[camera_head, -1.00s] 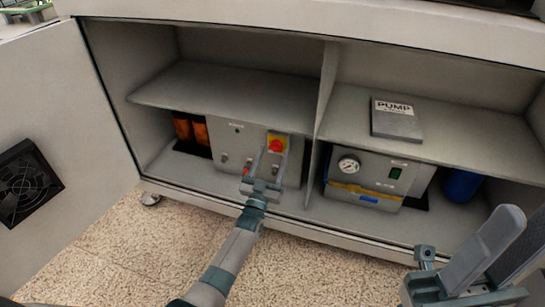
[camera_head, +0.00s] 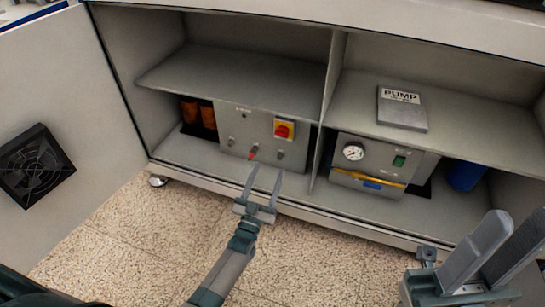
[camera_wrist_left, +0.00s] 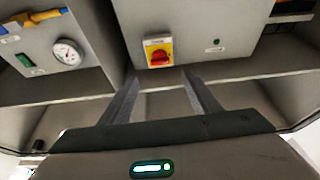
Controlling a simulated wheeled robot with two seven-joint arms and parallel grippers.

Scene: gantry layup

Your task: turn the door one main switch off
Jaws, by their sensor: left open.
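The main switch is a red knob on a yellow plate (camera_head: 284,129), on the front of a grey control box (camera_head: 232,145) in the left bay of the open cabinet. In the left wrist view the red knob (camera_wrist_left: 160,57) shows as a bar lying roughly crosswise. My left gripper (camera_head: 265,172) is open and empty, in front of and below the switch, apart from it. Its two fingers (camera_wrist_left: 160,90) point toward the box in the left wrist view. My right gripper (camera_head: 508,228) is at the lower right, fingers apart and empty, far from the switch.
The open door (camera_head: 70,110) with a black fan stands at left. A shelf (camera_head: 240,80) lies above the box. The right bay holds a pump box with a gauge (camera_head: 353,152), a PUMP sign (camera_head: 402,108) and a blue cylinder (camera_head: 464,176). Speckled floor in front is clear.

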